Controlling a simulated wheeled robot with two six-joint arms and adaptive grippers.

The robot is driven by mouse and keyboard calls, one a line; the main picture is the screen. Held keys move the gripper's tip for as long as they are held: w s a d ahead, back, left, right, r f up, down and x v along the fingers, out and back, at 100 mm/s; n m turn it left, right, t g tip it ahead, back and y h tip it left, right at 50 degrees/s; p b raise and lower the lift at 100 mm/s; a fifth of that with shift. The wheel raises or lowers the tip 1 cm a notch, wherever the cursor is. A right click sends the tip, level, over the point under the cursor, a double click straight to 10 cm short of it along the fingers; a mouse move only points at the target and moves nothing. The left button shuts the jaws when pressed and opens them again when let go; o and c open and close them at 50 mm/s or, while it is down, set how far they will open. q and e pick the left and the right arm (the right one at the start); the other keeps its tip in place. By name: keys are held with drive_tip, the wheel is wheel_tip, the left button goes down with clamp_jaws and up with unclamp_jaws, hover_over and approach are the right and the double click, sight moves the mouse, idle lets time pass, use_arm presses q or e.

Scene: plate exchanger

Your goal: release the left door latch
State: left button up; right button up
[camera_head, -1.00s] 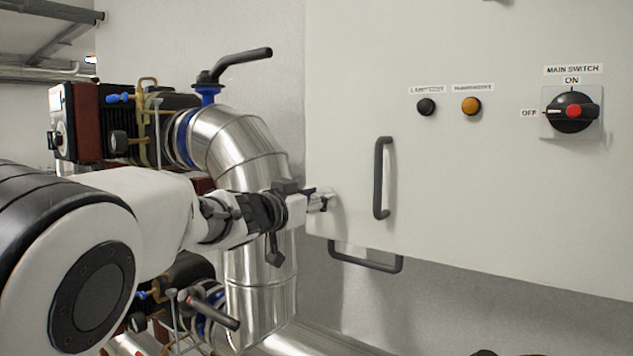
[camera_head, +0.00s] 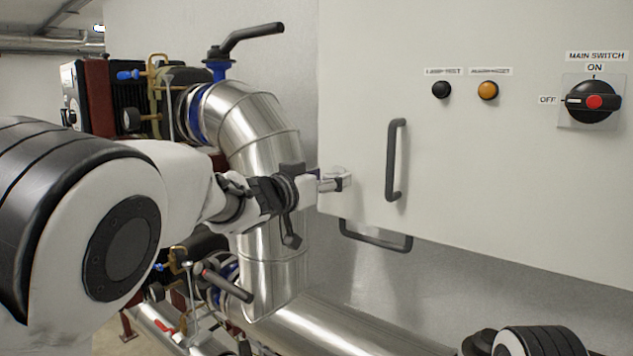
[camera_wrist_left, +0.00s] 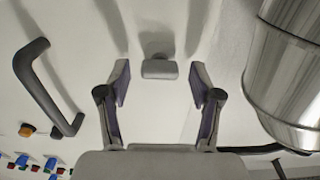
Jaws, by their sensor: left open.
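The left door latch (camera_wrist_left: 159,69) is a small grey block standing out from the pale cabinet door (camera_head: 480,190). In the left wrist view it lies between the two fingertips, with a gap on each side. My left gripper (camera_head: 332,183) is open at the door's left edge, left of the dark vertical handle (camera_head: 396,160). It also shows in the left wrist view (camera_wrist_left: 160,80), its fingers on both sides of the latch. In the head view the latch is hard to tell from the fingertips. My right gripper is not in view.
A shiny insulated pipe (camera_head: 262,140) runs close behind my left wrist, with a black lever (camera_head: 250,37) on top. A second dark handle (camera_head: 375,236) hangs below the door's lower edge. A main switch (camera_head: 592,101) and two buttons sit at the right.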

use_arm(q)
drive_tip(key=v, duration=1.1)
drive_tip(key=shift+s, duration=0.25)
drive_tip(key=shift+a, duration=0.1)
